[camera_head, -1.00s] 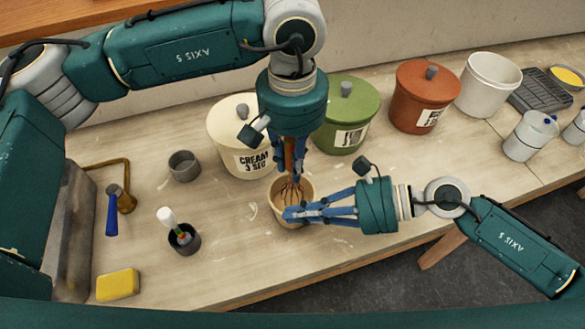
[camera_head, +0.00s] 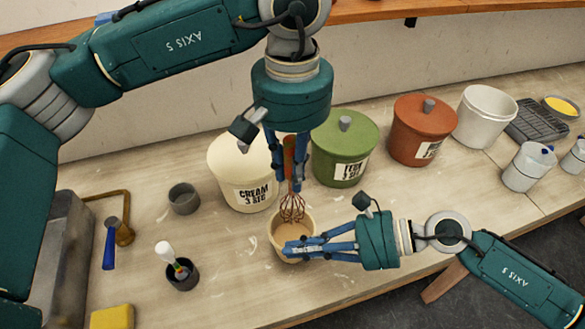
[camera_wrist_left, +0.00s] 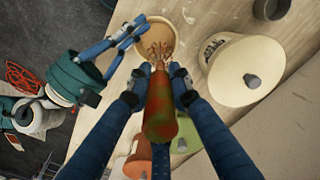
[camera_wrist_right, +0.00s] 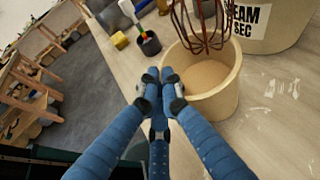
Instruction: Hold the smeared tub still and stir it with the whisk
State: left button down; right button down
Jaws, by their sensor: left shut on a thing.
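The tub (camera_head: 280,246) is a small cream cup with smeared beige contents on the bench. It also shows in the right wrist view (camera_wrist_right: 222,100). My left gripper (camera_head: 290,188) is shut on the whisk's red-brown handle (camera_wrist_left: 160,112), above the tub. The whisk's wire loops (camera_wrist_right: 203,22) hang over the tub's opening, with their lower ends near rim height. My right gripper (camera_head: 288,249) lies low along the tub's near side. Its fingertips (camera_wrist_right: 161,76) are together beside the tub wall; whether they touch it or pinch its edge is unclear.
A cream lidded pot (camera_head: 228,160), a green pot (camera_head: 335,165) and a rust-red pot (camera_head: 410,145) stand behind. A grey cup (camera_head: 184,198) and a dark cup with a brush (camera_head: 182,277) stand left. A yellow sponge (camera_head: 112,318) lies front left.

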aim_at(292, 139)
pick_arm(q)
jog(key=shift+r, duration=0.1)
pick_arm(e)
jog(key=shift+r, duration=0.1)
pick_arm(q)
jog(key=shift+r, duration=1.95)
pick_arm(e)
jog(key=c, duration=1.9)
grip_release()
jog(key=shift+o, duration=0.2)
jog(key=shift+d, duration=0.15)
jog(key=v, duration=1.1)
jog(key=shift+d+r, duration=0.2)
jog(key=shift+d, duration=0.1)
